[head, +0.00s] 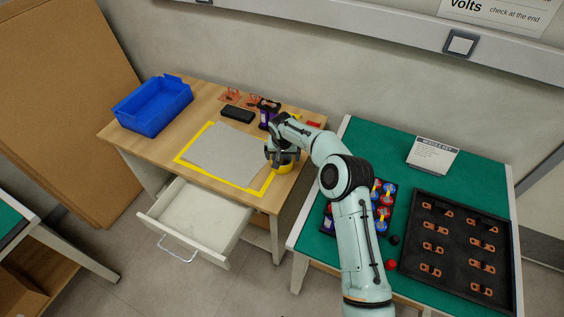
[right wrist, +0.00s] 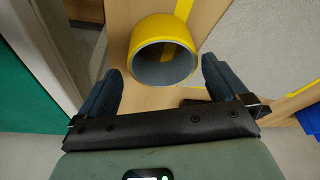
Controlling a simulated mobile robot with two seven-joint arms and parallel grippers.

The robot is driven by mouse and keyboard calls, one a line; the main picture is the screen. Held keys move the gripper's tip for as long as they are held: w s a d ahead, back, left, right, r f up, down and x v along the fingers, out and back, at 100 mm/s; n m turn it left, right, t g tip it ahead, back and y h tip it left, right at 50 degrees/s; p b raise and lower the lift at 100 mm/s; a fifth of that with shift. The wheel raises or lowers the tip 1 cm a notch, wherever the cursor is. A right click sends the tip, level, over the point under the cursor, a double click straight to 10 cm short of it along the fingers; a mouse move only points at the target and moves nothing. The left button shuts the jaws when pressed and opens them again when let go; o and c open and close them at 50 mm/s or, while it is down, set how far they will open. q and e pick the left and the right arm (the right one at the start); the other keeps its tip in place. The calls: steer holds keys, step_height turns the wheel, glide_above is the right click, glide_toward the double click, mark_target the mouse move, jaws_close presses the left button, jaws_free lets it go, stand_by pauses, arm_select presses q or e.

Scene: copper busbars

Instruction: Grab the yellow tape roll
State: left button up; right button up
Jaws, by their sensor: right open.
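The yellow tape roll (right wrist: 160,28) shows in the right wrist view, with its grey inner opening facing the camera. It lies between and just ahead of the two fingers of my right gripper (right wrist: 162,72), which is open and empty. In the head view the tape roll (head: 286,169) is on the wooden desk, near its right front corner, mostly hidden by my right gripper (head: 284,160) above it. I cannot tell whether a finger touches it. My left gripper is out of view.
A grey mat with a yellow border (head: 196,161) lies left of the roll. A blue bin (head: 152,108) and a black case (head: 237,114) stand farther back. The desk drawer (head: 196,214) is open. A green table (head: 456,175) on the right holds a black tray (head: 465,245).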

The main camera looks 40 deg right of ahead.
mark_target(282, 164)
steer(key=x, duration=0.4)
steer(key=shift+w+a+f, duration=0.1)
steer(key=shift+a+f, duration=0.05)
steer(key=shift+f, duration=0.05)
steer(key=c, duration=0.8)
steer(key=shift+r, duration=0.15)
